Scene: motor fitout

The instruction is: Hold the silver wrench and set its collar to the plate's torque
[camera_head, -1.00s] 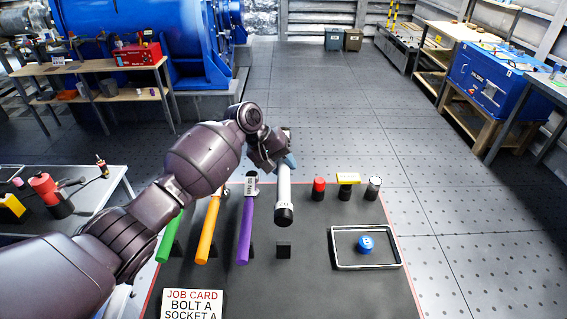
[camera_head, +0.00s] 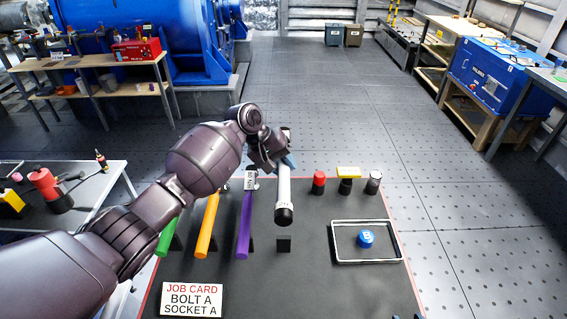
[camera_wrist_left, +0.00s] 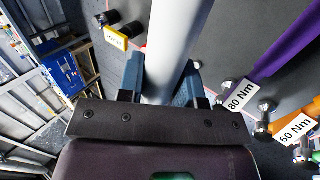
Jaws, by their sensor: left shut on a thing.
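My left gripper (camera_head: 284,162) is shut on the silver wrench (camera_head: 284,190), above the dark mat. The wrench's pale shaft (camera_wrist_left: 176,45) runs between the blue fingers in the left wrist view. Its black end (camera_head: 284,214) points toward the near side; collar markings are not readable. Green (camera_head: 169,238), orange (camera_head: 207,228) and purple (camera_head: 245,225) wrenches lie to the left. Tags read 80 Nm (camera_wrist_left: 241,94) by the purple one and 60 Nm (camera_wrist_left: 296,129) by the orange one. Two small blue tips at the head view's bottom edge may be my right gripper (camera_head: 406,316).
A job card (camera_head: 192,300) reads "BOLT A SOCKET A". A wire-framed tray (camera_head: 334,250) holds a blue round piece marked B (camera_head: 366,239). A small black block (camera_head: 284,243) stands below the wrench.

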